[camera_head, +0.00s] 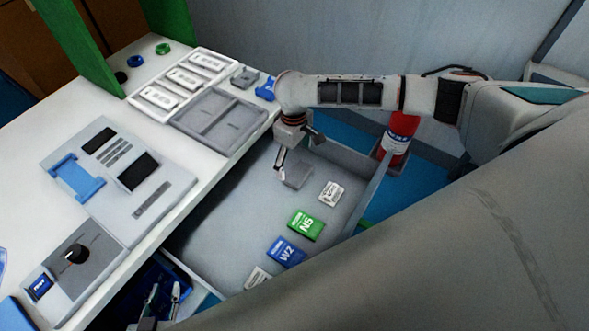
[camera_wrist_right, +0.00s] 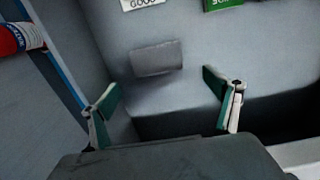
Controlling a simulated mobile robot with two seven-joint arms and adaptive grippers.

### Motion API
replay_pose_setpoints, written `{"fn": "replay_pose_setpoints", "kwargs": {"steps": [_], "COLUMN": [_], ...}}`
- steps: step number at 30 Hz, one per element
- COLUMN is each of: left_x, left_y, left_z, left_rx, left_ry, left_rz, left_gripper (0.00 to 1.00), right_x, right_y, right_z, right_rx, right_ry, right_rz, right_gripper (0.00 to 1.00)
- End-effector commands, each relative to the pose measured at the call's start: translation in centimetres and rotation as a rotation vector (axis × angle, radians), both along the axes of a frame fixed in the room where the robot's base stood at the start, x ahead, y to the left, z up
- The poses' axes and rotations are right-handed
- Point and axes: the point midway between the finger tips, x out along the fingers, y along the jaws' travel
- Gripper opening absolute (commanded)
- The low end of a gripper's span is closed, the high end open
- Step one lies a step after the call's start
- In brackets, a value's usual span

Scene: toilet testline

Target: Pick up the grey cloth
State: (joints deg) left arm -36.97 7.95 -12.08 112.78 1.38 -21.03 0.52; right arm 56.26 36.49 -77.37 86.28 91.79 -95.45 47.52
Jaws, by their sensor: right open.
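The grey cloth (camera_head: 296,175) looks like a small flat grey square on the floor of the grey bin (camera_head: 225,215), near the bin's upper end. In the right wrist view the cloth (camera_wrist_right: 157,58) lies flat beyond the fingertips. My right gripper (camera_head: 298,154) is open and empty, pointing down above the bin close to the cloth. Its two fingers (camera_wrist_right: 163,97) stand wide apart in the wrist view, with nothing between them. My left gripper (camera_head: 164,295) is at the bottom left, low by the table edge, with its fingers apart and nothing visible between them.
A white label (camera_head: 331,193), a green pack (camera_head: 305,225) and a blue pack (camera_head: 286,251) lie in the bin below the cloth. A red and white can (camera_head: 397,140) stands outside the bin wall. The white table (camera_head: 100,225) with panels and trays is left.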

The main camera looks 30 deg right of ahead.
Motion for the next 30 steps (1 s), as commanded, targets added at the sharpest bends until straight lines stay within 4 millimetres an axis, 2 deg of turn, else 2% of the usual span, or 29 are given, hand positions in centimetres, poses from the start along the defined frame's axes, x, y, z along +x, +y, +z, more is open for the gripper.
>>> {"fn": "replay_pose_setpoints", "kwargs": {"steps": [5,12,15,21,22,24,26,30], "left_x": [-1.4,-1.4,-1.1,-0.4,-0.4,-0.4,-0.4,-0.6], "left_y": [-0.1,0.0,0.0,0.0,0.0,0.0,0.0,0.0], "left_z": [-1.9,-3.6,-3.5,-2.5,-2.4,-2.4,-2.4,-2.7], "left_rx": [0.003,0.003,0.005,0.004,0.003,0.003,0.004,0.005], "left_ry": [0.032,0.038,0.033,0.013,0.011,0.011,0.012,0.017], "left_rz": [-0.002,-0.003,-0.004,-0.002,-0.002,-0.002,-0.002,-0.002], "left_gripper": [0.26,0.26,0.26,0.26,0.26,0.26,0.26,0.26], "right_x": [0.1,0.3,0.4,0.5,0.5,0.5,0.5,0.5], "right_y": [-0.1,-0.3,-0.3,-0.3,-0.3,-0.3,-0.3,-0.3], "right_z": [-1.5,-5.0,-5.8,-5.7,-5.6,-5.6,-5.6,-5.7], "right_rx": [0.001,0.001,0.001,0.001,0.001,0.001,0.001,0.001], "right_ry": [0.001,0.005,0.002,-0.002,-0.002,-0.001,-0.001,-0.001], "right_rz": [-0.001,0.0,0.0,0.0,0.0,0.0,0.0,0.0], "right_gripper": [0.89,0.89,0.89,0.89,0.86,0.68,0.54,0.54]}}
